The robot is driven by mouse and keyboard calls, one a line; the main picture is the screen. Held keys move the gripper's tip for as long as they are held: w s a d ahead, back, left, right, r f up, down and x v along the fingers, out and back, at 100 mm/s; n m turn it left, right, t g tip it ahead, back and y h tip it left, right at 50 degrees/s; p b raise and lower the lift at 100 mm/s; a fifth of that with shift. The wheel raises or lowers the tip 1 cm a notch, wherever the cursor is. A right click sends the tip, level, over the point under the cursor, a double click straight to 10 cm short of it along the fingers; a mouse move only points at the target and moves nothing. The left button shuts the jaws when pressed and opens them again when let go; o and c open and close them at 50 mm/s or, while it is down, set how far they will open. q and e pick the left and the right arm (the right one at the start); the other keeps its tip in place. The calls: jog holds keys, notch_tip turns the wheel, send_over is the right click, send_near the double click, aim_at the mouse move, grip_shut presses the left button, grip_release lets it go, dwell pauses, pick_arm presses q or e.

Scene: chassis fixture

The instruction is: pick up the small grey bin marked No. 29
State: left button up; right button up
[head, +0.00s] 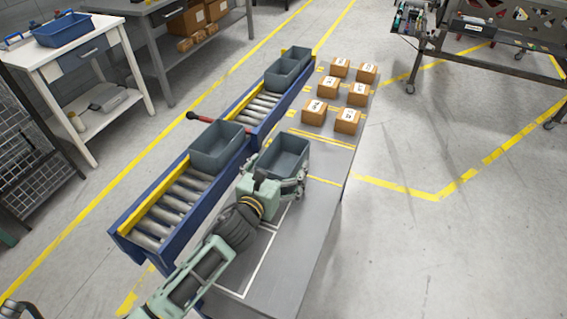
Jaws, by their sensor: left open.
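A small grey bin (287,153) stands on the grey table beside the roller conveyor. No mark No. 29 can be read on it. My left gripper (283,180) is open at the near side of this bin, and its fingers hide part of the bin's lower wall. I cannot tell whether the fingers touch it. Other grey bins stand on the conveyor: one (217,148) to the left of my gripper, and more (285,75) at the far end. No numbers show on them. My right gripper is not in view.
The roller conveyor (172,207) with its blue frame runs along the table's left side. Several small labelled cardboard boxes (314,112) stand on the far part of the table (290,262). The near part is bare beside my left arm. The floor at right is open.

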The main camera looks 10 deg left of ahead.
pick_arm(q)
jog(key=shift+c, duration=0.4)
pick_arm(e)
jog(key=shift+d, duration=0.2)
pick_arm(q)
jog(key=shift+c, duration=0.9)
jog(key=c, duration=1.1)
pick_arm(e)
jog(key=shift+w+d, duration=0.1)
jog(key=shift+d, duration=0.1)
